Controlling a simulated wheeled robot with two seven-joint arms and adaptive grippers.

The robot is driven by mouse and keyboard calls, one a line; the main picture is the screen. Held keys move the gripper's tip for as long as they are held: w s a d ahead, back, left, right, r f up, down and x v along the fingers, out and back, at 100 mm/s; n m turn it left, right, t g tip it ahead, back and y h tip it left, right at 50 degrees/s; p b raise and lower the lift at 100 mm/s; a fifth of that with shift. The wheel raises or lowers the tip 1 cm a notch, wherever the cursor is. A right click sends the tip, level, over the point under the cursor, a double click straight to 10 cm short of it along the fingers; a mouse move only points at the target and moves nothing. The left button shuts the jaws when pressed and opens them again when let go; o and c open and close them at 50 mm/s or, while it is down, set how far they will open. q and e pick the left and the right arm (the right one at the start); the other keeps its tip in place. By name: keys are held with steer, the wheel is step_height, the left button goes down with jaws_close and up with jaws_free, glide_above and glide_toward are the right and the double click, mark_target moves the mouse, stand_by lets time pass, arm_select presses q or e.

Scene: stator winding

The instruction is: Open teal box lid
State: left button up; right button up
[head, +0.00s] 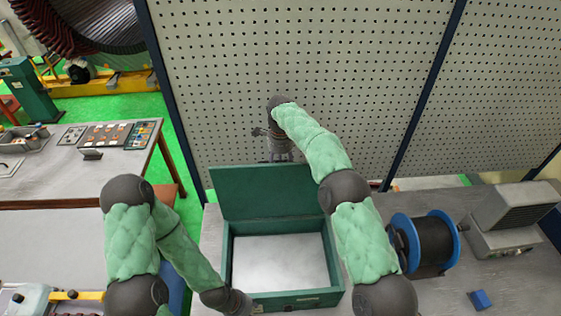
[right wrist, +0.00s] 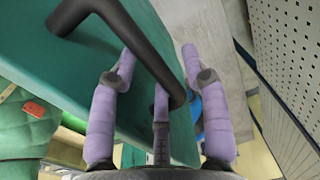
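The teal box (head: 229,262) sits on the grey bench, and its inside shows a pale, empty-looking floor. Its lid (head: 245,192) stands raised, roughly upright, at the back edge. My right gripper (head: 279,150) is at the lid's top edge, partly hidden behind it. In the right wrist view, the lid (right wrist: 75,75) carries a black bar handle (right wrist: 140,45). The purple fingers of the right gripper (right wrist: 160,75) are spread apart, with the handle crossing between them; firm contact is unclear. My left gripper (head: 236,303) is at the box's front left corner, its fingers not readable.
A blue-flanged spool (head: 425,243) and a grey machine (head: 505,215) stand right of the box, with a small blue block (head: 480,299) in front. A perforated panel (head: 300,60) rises close behind the bench. Another workbench (head: 60,190) is at the left.

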steer(key=shift+r, duration=0.3)
step_height(320, 180, up, 12)
steer(key=s, duration=0.1)
stand_by(0.4)
steer(key=shift+f, duration=0.1)
stand_by(0.3)
